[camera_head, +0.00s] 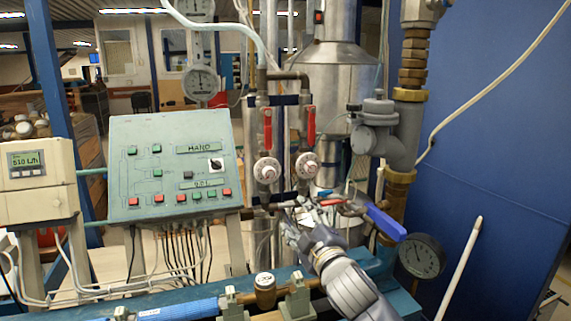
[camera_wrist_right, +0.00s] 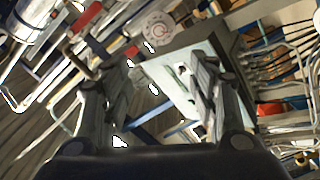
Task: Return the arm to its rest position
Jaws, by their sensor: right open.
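My right gripper (camera_head: 292,222) reaches up from the lower right in the head view, in front of the pipework and below the two round valve dials. In the right wrist view its two fingers (camera_wrist_right: 160,85) stand apart with nothing between them. The fingertips appear close to the red-handled and blue-handled valves (camera_head: 385,222); I cannot tell whether they touch. My left gripper is not in view.
A green control panel (camera_head: 170,165) with buttons stands at left, beside a digital meter (camera_head: 36,178). Red-lever valves (camera_head: 310,125) and vertical pipes rise behind the gripper. A black gauge (camera_head: 421,256) sits at right. A blue pipe with brass fittings (camera_head: 265,290) crosses the front.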

